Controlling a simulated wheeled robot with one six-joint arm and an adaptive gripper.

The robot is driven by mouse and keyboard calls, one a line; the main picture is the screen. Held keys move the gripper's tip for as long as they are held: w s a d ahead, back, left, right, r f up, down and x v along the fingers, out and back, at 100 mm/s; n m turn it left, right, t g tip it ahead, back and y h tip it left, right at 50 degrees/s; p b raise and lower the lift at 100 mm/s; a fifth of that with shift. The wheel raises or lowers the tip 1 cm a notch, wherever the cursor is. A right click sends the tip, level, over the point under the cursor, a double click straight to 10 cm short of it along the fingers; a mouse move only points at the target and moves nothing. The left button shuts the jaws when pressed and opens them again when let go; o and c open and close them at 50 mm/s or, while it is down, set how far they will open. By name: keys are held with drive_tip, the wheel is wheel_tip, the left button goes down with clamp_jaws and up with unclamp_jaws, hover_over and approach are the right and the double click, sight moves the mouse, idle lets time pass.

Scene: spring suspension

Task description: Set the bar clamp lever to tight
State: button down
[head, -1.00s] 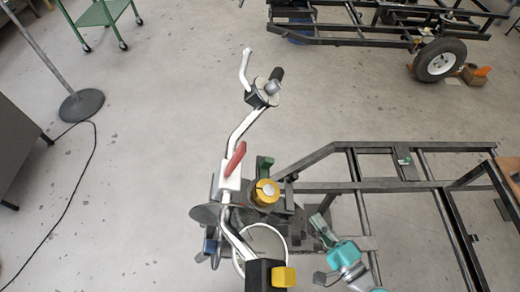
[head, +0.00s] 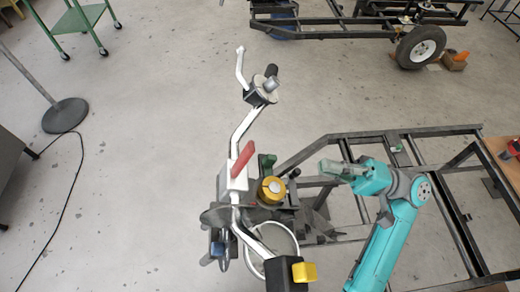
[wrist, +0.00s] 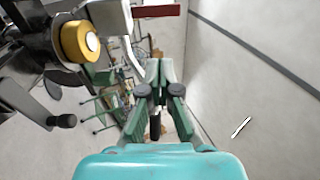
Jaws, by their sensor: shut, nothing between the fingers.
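A red lever (head: 243,160) sits on a white clamp block (head: 233,178) on the white bar (head: 247,125), which rises beside a machine with a yellow knob (head: 271,189). The lever slants up and to the right in the head view. In the wrist view the red lever (wrist: 156,11) lies across the top, with the white block (wrist: 109,15) to its left. My gripper (head: 327,167) is to the right of the lever, apart from it, fingers pointing left. In the wrist view my gripper (wrist: 160,72) is shut and empty.
A dark metal frame (head: 385,133) stands to the right, under and behind my arm. A yellow-ended black block (head: 303,272) is at the bar's near end. A green cart (head: 78,18) and a wheeled frame (head: 340,32) stand far off. The floor between is clear.

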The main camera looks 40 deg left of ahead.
sight(242, 161)
drive_tip(key=shift+s+d+r+n+g+h, duration=0.1)
drive_tip(key=shift+d+r+n+g+h, duration=0.15)
drive_tip(key=shift+r+n+g+h, duration=0.7)
drive_tip(key=shift+r, duration=0.1)
drive_tip(key=x, duration=1.4)
drive_tip(key=shift+a, duration=0.15)
